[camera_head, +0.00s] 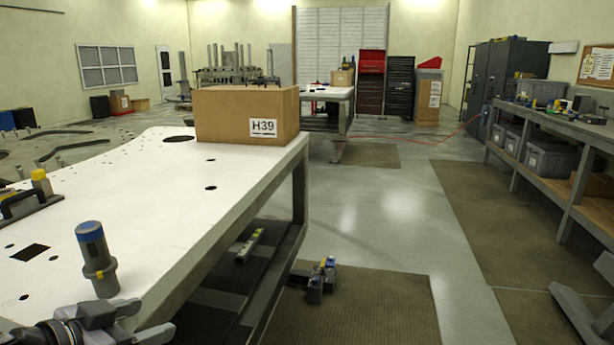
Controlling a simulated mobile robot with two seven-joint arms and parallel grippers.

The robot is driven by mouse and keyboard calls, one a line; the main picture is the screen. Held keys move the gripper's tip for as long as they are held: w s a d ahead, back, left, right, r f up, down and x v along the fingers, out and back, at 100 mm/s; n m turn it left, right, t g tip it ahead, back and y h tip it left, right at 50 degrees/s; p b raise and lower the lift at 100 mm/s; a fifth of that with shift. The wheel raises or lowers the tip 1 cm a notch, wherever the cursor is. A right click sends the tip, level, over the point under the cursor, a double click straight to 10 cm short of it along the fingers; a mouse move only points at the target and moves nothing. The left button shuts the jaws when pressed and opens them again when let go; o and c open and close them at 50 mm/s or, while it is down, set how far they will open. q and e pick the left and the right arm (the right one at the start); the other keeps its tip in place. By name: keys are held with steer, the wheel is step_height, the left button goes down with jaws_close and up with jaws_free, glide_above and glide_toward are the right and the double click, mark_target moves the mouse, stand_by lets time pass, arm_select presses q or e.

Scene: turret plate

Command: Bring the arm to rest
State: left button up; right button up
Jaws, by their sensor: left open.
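My left gripper (132,322) is at the bottom left, low in the view, by the near edge of the white plate table (130,200). Its two grey fingers are apart and nothing shows between them. A grey cylinder with a blue top (97,258) stands upright on the table, just beyond the fingers and apart from them as far as I can tell. My right gripper is not in view.
A cardboard box (246,116) marked H39 sits on the table's far corner. A yellow-topped part (41,182) stands at the left edge. A workbench (556,124) lines the right; the middle floor is clear.

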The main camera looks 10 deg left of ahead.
arm_select(q)
steer(key=s+d+f, duration=0.2)
steer(key=d+f, duration=0.3)
steer(key=f, duration=0.1)
steer(key=s+d+f+n+g+y, duration=0.25)
steer(key=s+f+g, duration=0.65)
steer(key=s+f, duration=0.65)
steer(key=w+d+f+t+h+p, duration=0.1)
steer(key=w+d+f+t+p, duration=0.1)
steer(key=w+f+t+p, duration=0.2)
steer(key=shift+w+t, duration=0.45)
steer(key=shift+t, duration=1.15)
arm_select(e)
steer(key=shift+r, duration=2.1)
arm_select(q)
steer(key=shift+d+h, duration=0.1)
steer(key=shift+h, duration=0.15)
steer(key=c, duration=0.5)
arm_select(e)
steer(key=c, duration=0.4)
arm_select(q)
steer(key=shift+c, duration=0.2)
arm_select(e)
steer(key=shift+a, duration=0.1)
